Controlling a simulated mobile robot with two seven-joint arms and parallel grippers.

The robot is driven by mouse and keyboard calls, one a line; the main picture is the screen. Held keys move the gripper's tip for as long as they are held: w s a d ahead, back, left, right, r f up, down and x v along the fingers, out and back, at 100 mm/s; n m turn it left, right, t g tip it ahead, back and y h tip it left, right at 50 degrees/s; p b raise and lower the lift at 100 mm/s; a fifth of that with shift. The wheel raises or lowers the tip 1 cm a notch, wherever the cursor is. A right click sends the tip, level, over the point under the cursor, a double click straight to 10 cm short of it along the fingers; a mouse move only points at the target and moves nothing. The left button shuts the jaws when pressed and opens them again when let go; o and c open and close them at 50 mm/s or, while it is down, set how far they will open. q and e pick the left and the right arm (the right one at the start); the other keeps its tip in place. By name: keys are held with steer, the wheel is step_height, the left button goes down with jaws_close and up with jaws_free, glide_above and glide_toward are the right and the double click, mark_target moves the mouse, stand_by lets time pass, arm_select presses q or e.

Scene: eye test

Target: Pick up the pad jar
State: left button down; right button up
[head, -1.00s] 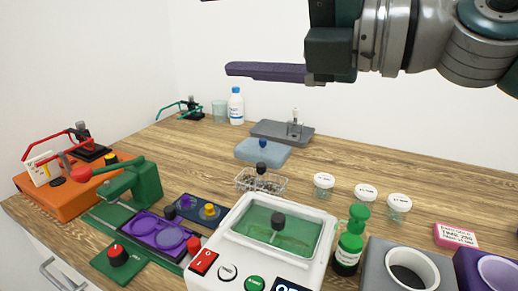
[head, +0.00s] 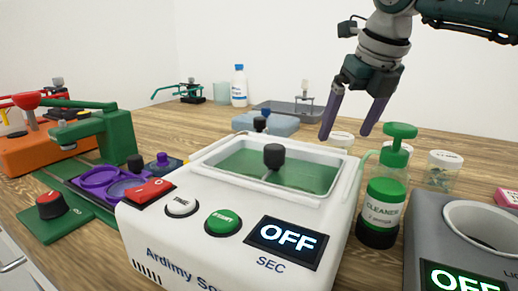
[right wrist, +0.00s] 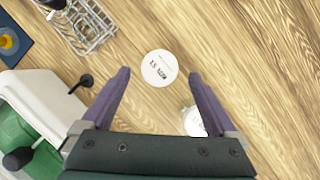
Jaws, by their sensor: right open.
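Small clear jars with white lids stand on the wooden table. In the head view one lid (head: 341,139) shows behind the white machine, between my right fingertips in the picture. Another jar (head: 441,170) stands farther right, and one between them is mostly hidden by the green-capped bottle. The lid print is too small to tell which is the pad jar. My right gripper (head: 344,134) is open and empty, pointing down. In the right wrist view one lid (right wrist: 159,68) lies between the open fingertips, and a second lid (right wrist: 194,121) is partly behind the right finger. My left gripper is not in view.
The white machine (head: 185,240) with a green tank fills the front. A green cleaner bottle (head: 384,200) stands close to the jars, with a grey device (head: 425,225) at right. A wire basket (right wrist: 88,25) lies near the lid.

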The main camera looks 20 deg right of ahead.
mark_target(344, 137)
steer(key=b+x, duration=0.1)
steer(key=x, duration=0.4)
steer(key=shift+f, duration=0.2)
steer(key=c, duration=1.4)
steer(key=shift+c, duration=0.2)
steer(key=shift+r, duration=0.15)
